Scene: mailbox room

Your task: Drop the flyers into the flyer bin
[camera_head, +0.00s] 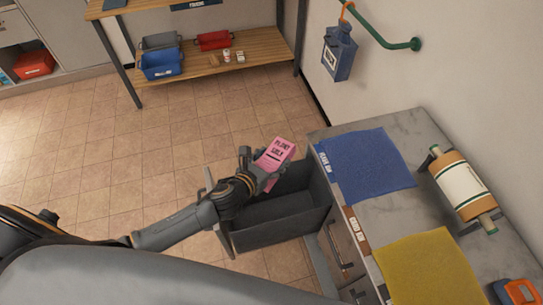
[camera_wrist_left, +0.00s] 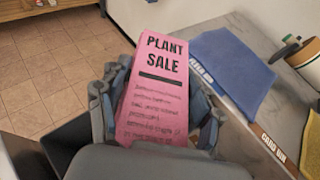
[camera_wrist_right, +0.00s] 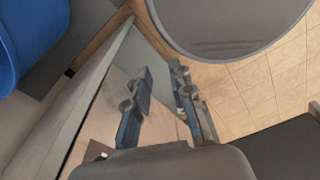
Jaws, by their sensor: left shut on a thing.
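A pink flyer stack (camera_head: 275,153) with "PLANT SALE" printed on it is held in my left gripper (camera_head: 262,174). It also shows in the left wrist view (camera_wrist_left: 157,88), upright between the fingers. My left gripper is shut on it, over the open grey drawer bin (camera_head: 270,238) in the counter front. The flyers are above the drawer's far left part; the drawer's visible floor looks empty. A label (camera_head: 325,161) on the counter edge by this drawer is too small to read surely. My right gripper (camera_wrist_right: 160,90) shows only in its wrist view, with its fingers apart and nothing between them.
The counter holds a blue mat (camera_head: 366,164), a yellow mat (camera_head: 428,268) and a roller device (camera_head: 462,186). A closed drawer labelled "CARD BIN" (camera_head: 355,225) adjoins the open one. A blue tag-like bottle (camera_head: 339,52) hangs on the wall. The tiled floor at left is clear.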

